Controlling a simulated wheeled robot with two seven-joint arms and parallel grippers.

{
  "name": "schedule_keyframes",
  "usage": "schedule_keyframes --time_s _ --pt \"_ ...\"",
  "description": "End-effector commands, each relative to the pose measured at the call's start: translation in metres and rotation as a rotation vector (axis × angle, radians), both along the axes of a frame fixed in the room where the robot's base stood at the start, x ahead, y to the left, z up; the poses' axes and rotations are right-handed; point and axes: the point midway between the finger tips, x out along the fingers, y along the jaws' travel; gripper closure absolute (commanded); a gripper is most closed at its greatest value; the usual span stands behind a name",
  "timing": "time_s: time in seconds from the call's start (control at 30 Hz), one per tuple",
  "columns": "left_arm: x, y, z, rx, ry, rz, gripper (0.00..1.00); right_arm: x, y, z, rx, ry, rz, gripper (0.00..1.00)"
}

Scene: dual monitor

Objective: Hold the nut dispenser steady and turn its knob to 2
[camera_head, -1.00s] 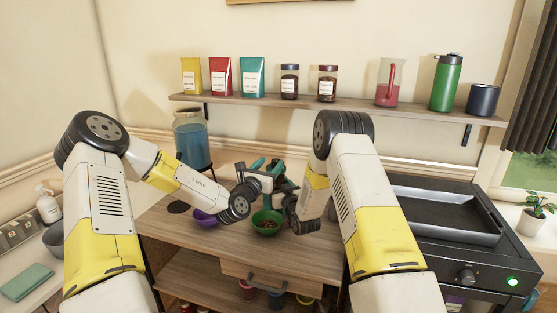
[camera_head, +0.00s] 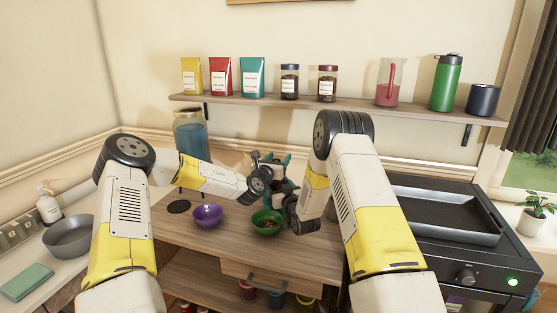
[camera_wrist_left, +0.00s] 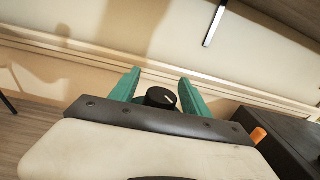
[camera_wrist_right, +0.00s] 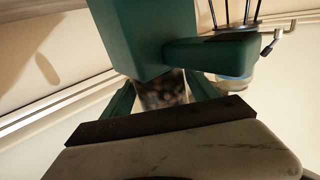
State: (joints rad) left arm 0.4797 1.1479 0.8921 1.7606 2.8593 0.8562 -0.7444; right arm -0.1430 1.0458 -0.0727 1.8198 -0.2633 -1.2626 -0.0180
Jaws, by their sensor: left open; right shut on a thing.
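The teal nut dispenser (camera_wrist_right: 130,40) stands at the back of the wooden table and is mostly hidden by my grippers in the head view. In the right wrist view, my right gripper (camera_wrist_right: 162,96) is shut on its clear lower part, with nuts showing between the fingers. In the left wrist view, the round black knob (camera_wrist_left: 160,98) with a white mark shows between the teal fingers of my left gripper (camera_wrist_left: 158,88). That gripper is open, and I cannot tell whether it touches the knob. I cannot read any numbers there. My left gripper (camera_head: 268,160) also shows in the head view.
A green bowl (camera_head: 266,222) with food in it stands below the grippers, with a purple bowl (camera_head: 207,215) to its left. A blue drink dispenser (camera_head: 191,137) stands behind my left forearm. A stove (camera_head: 455,262) is at right. The front of the table is clear.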

Motion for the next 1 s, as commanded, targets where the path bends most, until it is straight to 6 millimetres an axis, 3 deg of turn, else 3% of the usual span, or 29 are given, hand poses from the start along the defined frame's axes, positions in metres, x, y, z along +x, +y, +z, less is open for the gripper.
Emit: schedule_keyframes --time_s 0.27,0.53,1.0 --pt "0.0010 -0.0010 -0.0001 0.000 0.001 -0.001 0.45 0.0001 0.0005 0.0007 0.000 -0.001 0.001 1.00" --pt "0.0009 -0.0009 -0.0001 0.000 0.000 -0.001 0.98 0.0001 0.0006 0.0007 0.000 -0.001 0.001 1.00" --pt "0.0009 -0.0029 0.0025 -0.002 -0.008 -0.099 1.00 0.0001 0.0007 0.0007 0.001 -0.001 0.001 1.00"
